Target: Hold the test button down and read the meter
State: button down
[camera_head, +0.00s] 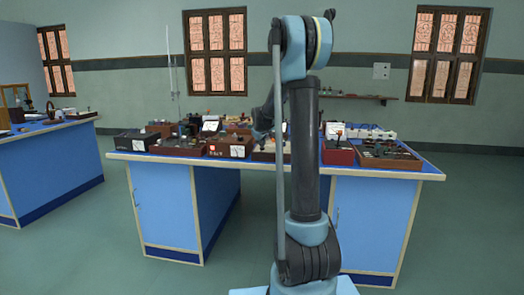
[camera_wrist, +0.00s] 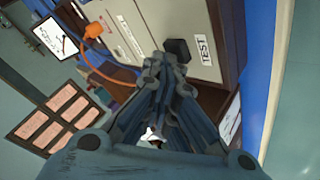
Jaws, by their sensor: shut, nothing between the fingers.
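A pale grey box (camera_wrist: 135,35) shows close up in the wrist view, with a white TEST label (camera_wrist: 205,42) on its face. In the head view my arm hides the button.
An orange plug (camera_wrist: 95,31) with an orange cable stands out near the grey box. The blue bench (camera_head: 310,163) is crowded with instruments, including a red-fronted box (camera_head: 338,152) and a wooden tray (camera_head: 388,155). Another bench (camera_head: 45,140) stands at the left. The floor between is clear.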

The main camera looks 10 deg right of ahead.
jog(key=shift+r, duration=0.85)
jog(key=shift+r, duration=0.1)
jog(key=shift+r, duration=2.4)
